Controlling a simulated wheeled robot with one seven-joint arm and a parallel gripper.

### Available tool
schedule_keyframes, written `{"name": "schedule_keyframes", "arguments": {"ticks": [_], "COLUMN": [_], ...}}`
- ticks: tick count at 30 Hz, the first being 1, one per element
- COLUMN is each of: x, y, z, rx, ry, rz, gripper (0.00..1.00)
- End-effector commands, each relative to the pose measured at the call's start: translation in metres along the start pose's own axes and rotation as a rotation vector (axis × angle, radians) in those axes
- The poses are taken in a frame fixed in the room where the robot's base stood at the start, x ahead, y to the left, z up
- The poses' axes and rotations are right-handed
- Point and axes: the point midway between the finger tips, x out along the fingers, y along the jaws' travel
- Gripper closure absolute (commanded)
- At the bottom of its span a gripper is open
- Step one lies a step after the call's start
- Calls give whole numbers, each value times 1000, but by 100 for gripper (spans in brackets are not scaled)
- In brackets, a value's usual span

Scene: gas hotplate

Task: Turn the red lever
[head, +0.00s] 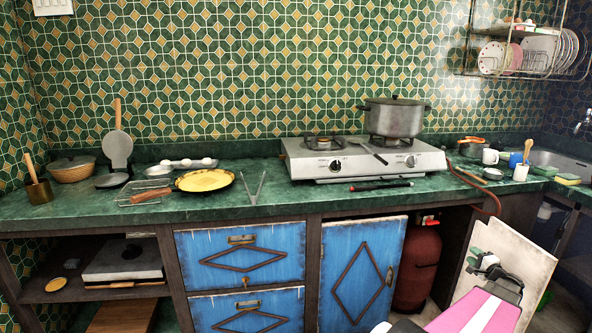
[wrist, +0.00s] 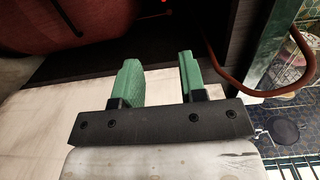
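A tiny bright red spot shows at the top edge of the wrist view, too small to identify. My gripper (wrist: 158,72) has two green fingers, held apart with nothing between them. It is apart from the cylinder.
A reddish hose (head: 494,200) hangs from the counter towards the bay; it also curves right of my fingers in the wrist view (wrist: 232,88). A pale panel (head: 525,255) stands by my arm. A blue door (head: 362,275) borders the bay. The hotplate (head: 330,165) is above.

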Motion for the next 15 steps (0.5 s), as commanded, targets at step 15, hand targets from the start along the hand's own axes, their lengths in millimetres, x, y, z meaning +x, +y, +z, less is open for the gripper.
{"name": "schedule_keyframes", "arguments": {"ticks": [15], "x": [47], "y": [8], "z": [92], "rx": [-58], "ry": [-187], "rz": [143], "gripper": [62]}}
